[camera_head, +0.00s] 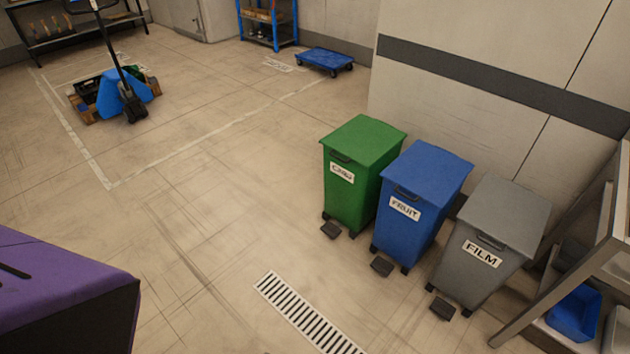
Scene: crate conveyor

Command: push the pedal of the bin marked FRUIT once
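The bin marked FRUIT (421,200) is blue with a shut lid and a white label. It stands on the floor in the middle of a row of three bins. Its dark pedal (381,267) sticks out near the floor at its front left, and nothing touches it. Neither of my grippers shows in the head view.
A green bin (361,185) stands to the left and a grey bin marked FILM (490,250) to the right. A wall is behind them. A floor drain (305,313) lies in front. A purple box-like thing (60,280) is at lower left. A metal frame (565,270) stands at right.

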